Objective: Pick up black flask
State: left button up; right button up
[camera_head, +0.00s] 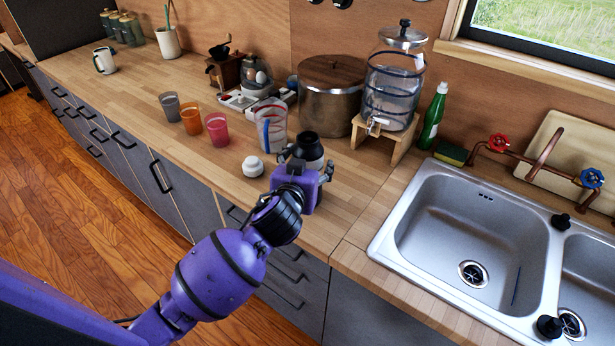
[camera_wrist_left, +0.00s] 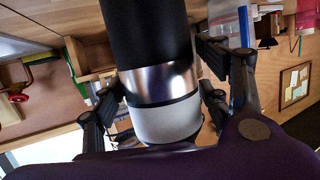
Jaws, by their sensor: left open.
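The black flask (camera_head: 308,147) stands on the wooden counter, its lower part hidden behind my left gripper (camera_head: 306,164). In the left wrist view the flask (camera_wrist_left: 152,35) has a black body, a silver band and a pale grey end. My left gripper (camera_wrist_left: 160,85) is open, with its fingers on either side of the flask. I cannot tell whether either finger touches it. My right gripper is in neither view.
A clear measuring jug (camera_head: 271,128) stands close behind the flask, and a small white round item (camera_head: 253,166) lies left of it. Coloured cups (camera_head: 217,130), a large pot (camera_head: 331,90) and a glass dispenser (camera_head: 392,85) are nearby. The sink (camera_head: 470,225) is at right.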

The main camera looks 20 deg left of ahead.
pick_arm(q)
jog(key=shift+s, duration=0.1)
jog(key=shift+c, duration=0.4)
jog(key=c, duration=1.4)
jog(key=shift+c, duration=0.6)
